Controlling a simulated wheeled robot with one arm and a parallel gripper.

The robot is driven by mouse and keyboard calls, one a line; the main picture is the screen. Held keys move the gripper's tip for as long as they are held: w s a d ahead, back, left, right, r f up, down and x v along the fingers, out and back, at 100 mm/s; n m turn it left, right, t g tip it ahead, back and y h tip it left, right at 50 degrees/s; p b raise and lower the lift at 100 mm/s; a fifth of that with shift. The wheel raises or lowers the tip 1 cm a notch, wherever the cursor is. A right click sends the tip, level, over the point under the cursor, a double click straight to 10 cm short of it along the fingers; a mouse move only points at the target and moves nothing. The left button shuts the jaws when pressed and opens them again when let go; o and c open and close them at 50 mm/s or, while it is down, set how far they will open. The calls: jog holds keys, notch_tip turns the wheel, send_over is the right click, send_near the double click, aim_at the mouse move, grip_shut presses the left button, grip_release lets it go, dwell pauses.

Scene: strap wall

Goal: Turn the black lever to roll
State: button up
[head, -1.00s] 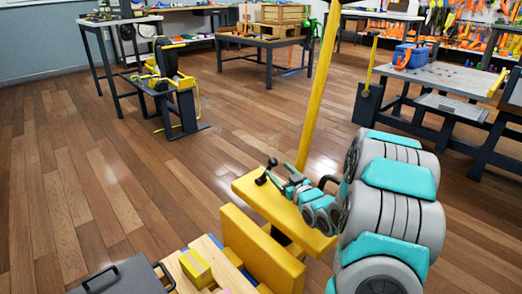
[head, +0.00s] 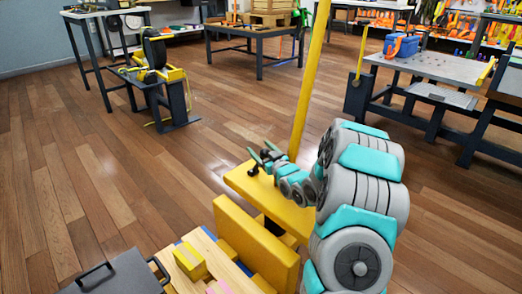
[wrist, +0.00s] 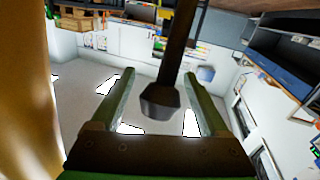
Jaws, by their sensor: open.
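My gripper (head: 264,154) is small at the end of my grey and teal arm in the head view, above the yellow ledge. In the wrist view its two green fingers (wrist: 160,100) stand apart, so it is open. A dark rod with a thicker, faceted end (wrist: 160,98) shows between the fingers from above. The fingers are not seen to touch it, and I cannot tell if it is the black lever. No black lever can be made out for sure in the head view.
A low stand with a black reel (head: 155,52) is at the upper left. A grey-topped table (head: 430,66) with a blue box (head: 401,45) is at the right. Another table (head: 255,30) is at the back. Wooden floor (head: 120,190) lies open between them.

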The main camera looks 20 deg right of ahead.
grip_shut()
dwell(0.5)
dwell(0.8)
